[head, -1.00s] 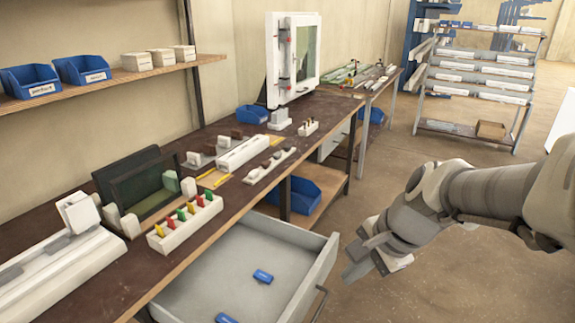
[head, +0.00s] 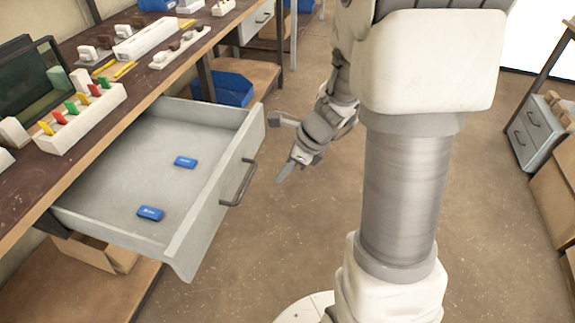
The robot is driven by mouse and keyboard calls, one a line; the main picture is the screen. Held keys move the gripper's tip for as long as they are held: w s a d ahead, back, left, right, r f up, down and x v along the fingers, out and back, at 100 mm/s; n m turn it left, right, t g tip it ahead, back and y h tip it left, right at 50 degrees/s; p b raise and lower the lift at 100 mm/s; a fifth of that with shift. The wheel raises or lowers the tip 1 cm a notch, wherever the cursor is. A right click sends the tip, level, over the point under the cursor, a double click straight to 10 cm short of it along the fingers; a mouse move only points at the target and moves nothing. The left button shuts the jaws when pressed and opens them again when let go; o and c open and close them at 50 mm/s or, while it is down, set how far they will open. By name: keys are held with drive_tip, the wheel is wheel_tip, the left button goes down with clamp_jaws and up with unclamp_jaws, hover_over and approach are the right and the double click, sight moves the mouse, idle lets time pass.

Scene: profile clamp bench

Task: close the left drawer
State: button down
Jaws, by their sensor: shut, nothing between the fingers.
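The left drawer (head: 213,203) is a grey drawer under the bench, pulled well out. Its front panel faces right and carries a dark bar handle (head: 239,182). Two small blue items lie inside it, one nearer the front (head: 185,162) and one nearer the bottom of the picture (head: 151,213). My gripper (head: 287,171) is to the right of the drawer front, over the floor, pointing down and left. It is shut and empty, apart from the handle with a visible gap.
The dark bench top (head: 60,170) above the drawer holds a white rack (head: 82,118) with coloured pieces and other parts. A blue bin (head: 228,88) sits on the lower shelf behind the drawer. Another grey drawer (head: 256,20) farther back looks shut. Floor right of the drawer is clear.

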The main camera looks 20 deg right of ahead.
drive_tip(key=w+a+f+b, duration=0.1)
drive_tip(key=w+a+f, duration=0.1)
drive_tip(key=w+a, duration=0.1)
drive_tip(key=shift+a+f, duration=0.25)
drive_tip(key=shift+a, duration=0.5)
drive_tip(key=shift+w, duration=0.1)
